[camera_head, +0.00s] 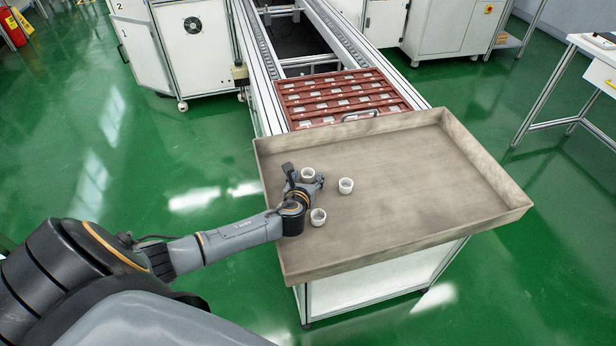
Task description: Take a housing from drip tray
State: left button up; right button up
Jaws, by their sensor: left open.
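The drip tray (430,210) is a shallow grey-brown tray with raised walls. Three small white cup-shaped housings stand in its left part. One housing (308,174) is at my left gripper (306,180), by its fingers. A second housing (346,186) stands just right of the gripper, apart from it. A third housing (318,217) stands in front, close beside the gripper's wrist. My left gripper is open, reaching in over the tray's left wall. Whether its fingers touch the far housing I cannot tell. My right gripper is not in view.
A red pallet (340,94) with rows of slots and a handle sits on the conveyor (262,92) behind the tray. White cabinets (195,45) stand behind on the left. The tray's middle and right are empty. Green floor lies open on both sides.

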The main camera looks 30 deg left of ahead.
pick_arm(q)
jog(key=c, duration=0.9)
